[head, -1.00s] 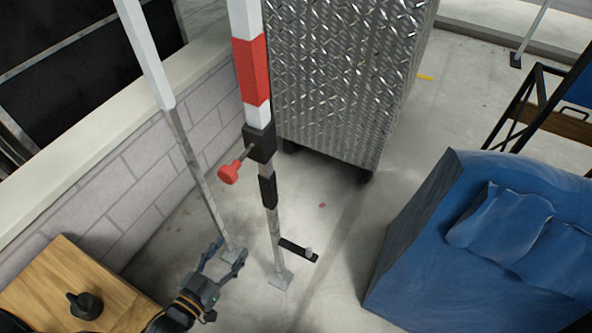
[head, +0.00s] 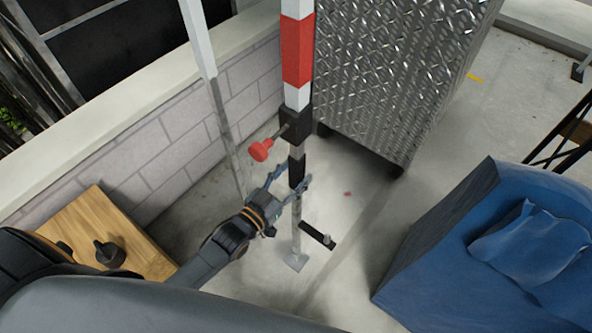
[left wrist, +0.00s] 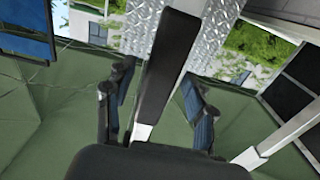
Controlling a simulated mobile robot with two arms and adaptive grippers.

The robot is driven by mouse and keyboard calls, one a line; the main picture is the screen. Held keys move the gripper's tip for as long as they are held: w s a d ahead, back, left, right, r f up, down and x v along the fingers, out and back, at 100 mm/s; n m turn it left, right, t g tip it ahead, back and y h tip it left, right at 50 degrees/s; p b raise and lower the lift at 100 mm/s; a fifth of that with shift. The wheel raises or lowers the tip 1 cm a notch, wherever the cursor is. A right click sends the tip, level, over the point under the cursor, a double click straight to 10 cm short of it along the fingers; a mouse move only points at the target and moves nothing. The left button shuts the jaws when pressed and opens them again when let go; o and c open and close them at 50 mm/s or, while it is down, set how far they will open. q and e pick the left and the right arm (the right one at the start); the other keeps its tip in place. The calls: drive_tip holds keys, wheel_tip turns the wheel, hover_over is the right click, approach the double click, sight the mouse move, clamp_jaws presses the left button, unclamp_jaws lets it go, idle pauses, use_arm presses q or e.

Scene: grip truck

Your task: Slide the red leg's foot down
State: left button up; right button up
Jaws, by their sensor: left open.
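The red-and-white leg (head: 297,50) stands upright in the head view, with a black collar and a red knob (head: 261,150) on its side. Below the collar, a thinner grey inner leg carries a black grip sleeve (head: 297,171) and ends in a flat foot (head: 296,262) on the floor. My left gripper (head: 291,184) is open, its fingers on either side of the inner leg at the sleeve's lower end. In the left wrist view, the black sleeve (left wrist: 168,65) runs between the open fingers (left wrist: 157,105); contact cannot be told. My right gripper is not in view.
A black pedal-like bar (head: 318,236) sticks out near the foot. A second, white leg (head: 200,40) stands behind to the left.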

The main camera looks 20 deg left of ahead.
use_arm(q)
drive_tip(key=shift+w+d, duration=0.2)
drive_tip(key=shift+w, duration=0.3)
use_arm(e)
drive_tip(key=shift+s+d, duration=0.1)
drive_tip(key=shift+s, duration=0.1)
use_arm(q)
drive_tip(key=c, duration=1)
clamp_jaws()
drive_tip(key=shift+f, duration=0.1)
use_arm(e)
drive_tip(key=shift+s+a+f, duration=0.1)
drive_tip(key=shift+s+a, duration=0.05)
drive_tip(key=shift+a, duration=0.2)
